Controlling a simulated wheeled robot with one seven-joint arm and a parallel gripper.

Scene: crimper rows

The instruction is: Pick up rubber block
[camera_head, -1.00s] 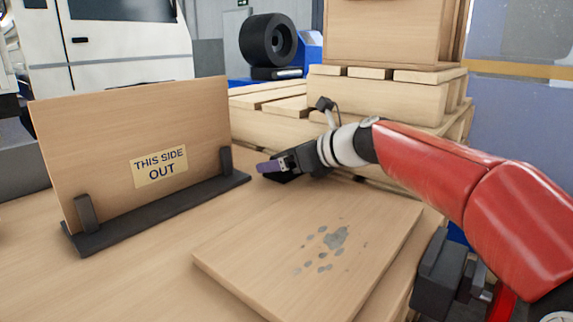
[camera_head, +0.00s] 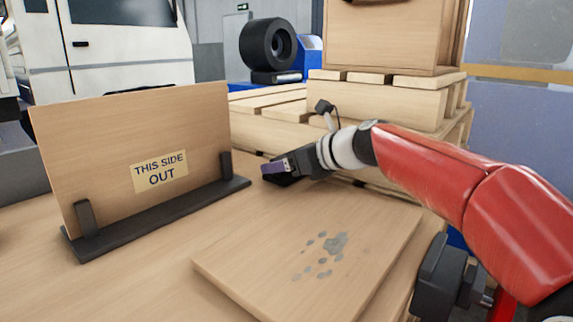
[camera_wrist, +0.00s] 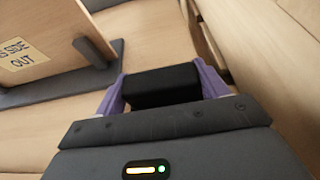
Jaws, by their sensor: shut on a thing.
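A black rubber block (camera_wrist: 165,86) sits crosswise between the two purple fingers of my gripper (camera_head: 275,171) in the wrist view. The fingers press on its two short ends, and my gripper is shut on it. In the head view the gripper is low over the wooden table, to the right of the upright panel's black stand. The block is hard to make out from the dark gripper there. I cannot tell whether its underside touches the table.
An upright wooden panel (camera_head: 105,150) marked "THIS SIDE OUT" stands in a black stand (camera_head: 150,223) at the left. A flat board (camera_head: 260,260) with grey blotches lies in front. Pallets (camera_head: 375,100) stand behind the arm. Bare table lies between stand and board.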

